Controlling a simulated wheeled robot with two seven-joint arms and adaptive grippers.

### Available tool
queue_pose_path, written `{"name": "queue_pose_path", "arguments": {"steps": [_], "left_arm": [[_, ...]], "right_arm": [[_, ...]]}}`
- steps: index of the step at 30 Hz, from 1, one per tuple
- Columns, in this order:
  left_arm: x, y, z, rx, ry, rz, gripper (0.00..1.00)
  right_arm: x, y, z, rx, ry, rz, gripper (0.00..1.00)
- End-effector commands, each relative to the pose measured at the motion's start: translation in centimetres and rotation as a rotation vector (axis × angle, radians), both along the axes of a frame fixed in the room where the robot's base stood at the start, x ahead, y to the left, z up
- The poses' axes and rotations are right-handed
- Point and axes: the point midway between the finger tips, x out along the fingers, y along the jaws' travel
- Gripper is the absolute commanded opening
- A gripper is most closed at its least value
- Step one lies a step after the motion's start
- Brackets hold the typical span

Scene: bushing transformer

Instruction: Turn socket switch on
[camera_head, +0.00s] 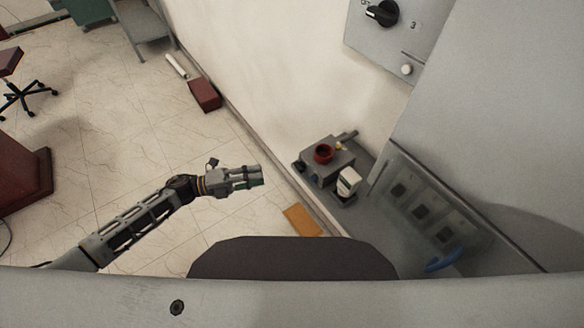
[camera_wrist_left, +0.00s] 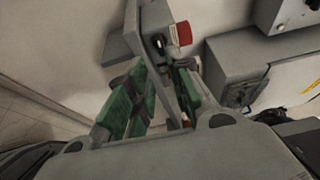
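A grey box (camera_head: 335,163) with a red ring on top, dark parts and a white block sits low by the wall, right of centre in the head view. I cannot tell for sure which part is the socket switch. In the left wrist view a grey box (camera_wrist_left: 124,38) bears a dark knob-like part (camera_wrist_left: 159,43) and a red cylinder (camera_wrist_left: 181,34). My left gripper (camera_head: 256,177) is left of the grey box, apart from it. Its green finger pads stand apart with nothing held between them in the wrist view (camera_wrist_left: 158,100). My right gripper is not in view.
A grey wall panel (camera_head: 400,30) carries a black rotary knob (camera_head: 382,13) at top right. A large grey cabinet (camera_head: 490,110) fills the right side. A blue handle (camera_head: 443,258) is low right. A red box (camera_head: 205,95) lies on the floor.

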Motion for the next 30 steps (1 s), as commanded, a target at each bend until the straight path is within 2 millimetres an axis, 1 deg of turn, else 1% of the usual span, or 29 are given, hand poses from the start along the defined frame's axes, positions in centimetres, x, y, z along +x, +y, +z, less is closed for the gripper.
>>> {"name": "queue_pose_path", "arguments": {"steps": [1,18,24,30], "left_arm": [[0.2,-0.6,0.2,-0.003,-0.002,-0.001,0.21],[1.7,-7.2,0.2,-0.003,-0.001,-0.001,0.21],[2.2,-9.3,0.3,-0.003,-0.001,-0.001,0.21],[2.7,-10.9,0.1,-0.001,0.0,0.0,0.21]], "right_arm": [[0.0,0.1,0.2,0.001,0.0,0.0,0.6],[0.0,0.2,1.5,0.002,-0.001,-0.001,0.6],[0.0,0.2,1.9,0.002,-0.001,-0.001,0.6],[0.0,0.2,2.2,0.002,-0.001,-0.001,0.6]]}}
